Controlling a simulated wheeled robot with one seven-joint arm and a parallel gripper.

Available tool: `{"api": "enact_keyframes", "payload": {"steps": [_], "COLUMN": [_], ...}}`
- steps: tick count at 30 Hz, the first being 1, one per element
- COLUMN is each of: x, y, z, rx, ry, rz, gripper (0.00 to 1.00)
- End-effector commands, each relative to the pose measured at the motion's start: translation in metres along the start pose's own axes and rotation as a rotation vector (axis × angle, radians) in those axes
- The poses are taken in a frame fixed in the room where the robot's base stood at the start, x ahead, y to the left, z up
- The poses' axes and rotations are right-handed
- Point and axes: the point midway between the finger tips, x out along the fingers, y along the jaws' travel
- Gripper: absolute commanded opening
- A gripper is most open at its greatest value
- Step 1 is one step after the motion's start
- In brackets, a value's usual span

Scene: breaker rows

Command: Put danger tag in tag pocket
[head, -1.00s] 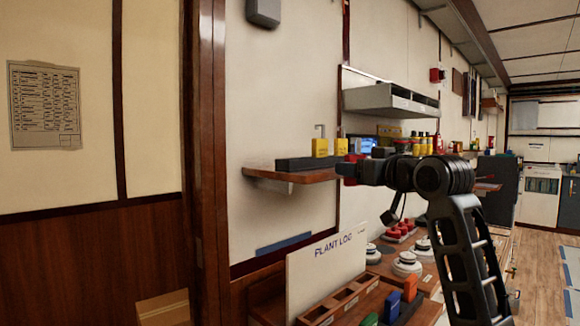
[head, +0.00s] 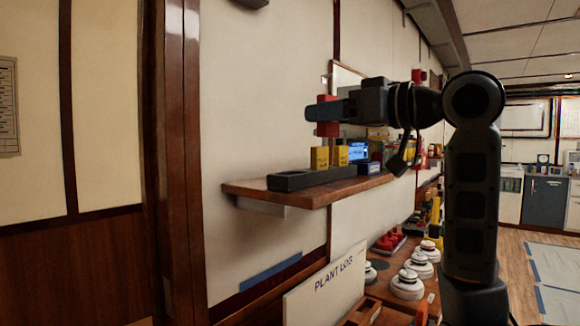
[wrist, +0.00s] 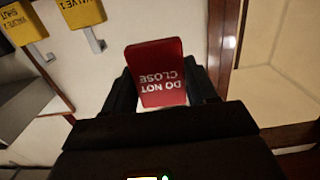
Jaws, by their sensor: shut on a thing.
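My gripper (head: 330,111) is shut on a red tag (head: 327,129), held in the air above the wooden wall shelf. In the wrist view the red tag (wrist: 157,72) stands between the two dark fingers and bears "DO NOT CLOSE" in white, upside down. Below it in the head view, a long black holder (head: 312,178) lies on the shelf, apart from the tag. I cannot tell for sure which thing is the tag pocket.
A "PLANT LOG" board (head: 325,288) stands below. A wooden post (head: 178,150) is at left.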

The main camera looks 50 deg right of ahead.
Motion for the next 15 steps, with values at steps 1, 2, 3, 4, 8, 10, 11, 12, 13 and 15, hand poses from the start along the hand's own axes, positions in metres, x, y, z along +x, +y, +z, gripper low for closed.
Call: {"api": "enact_keyframes", "payload": {"steps": [1, 2, 3, 4, 8, 10, 11, 12, 13, 15], "x": [0.011, 0.018, 0.026, 0.033, 0.056, 0.065, 0.068, 0.071, 0.073, 0.075], "y": [-0.002, -0.003, -0.004, -0.005, -0.008, -0.009, -0.01, -0.01, -0.011, -0.011], "z": [0.007, 0.01, 0.015, 0.019, 0.032, 0.036, 0.038, 0.039, 0.041, 0.043], "rx": [0.003, 0.004, 0.004, 0.003, 0.002, 0.001, 0.001, 0.001, 0.001, 0.0], "ry": [-0.003, -0.004, -0.003, -0.004, -0.003, -0.001, -0.001, 0.0, 0.0, 0.0], "rz": [-0.003, -0.002, -0.003, -0.003, 0.0, -0.001, 0.001, 0.001, 0.0, 0.001], "gripper": [0.27, 0.27, 0.27, 0.27, 0.27, 0.27, 0.27, 0.27, 0.27, 0.27]}}
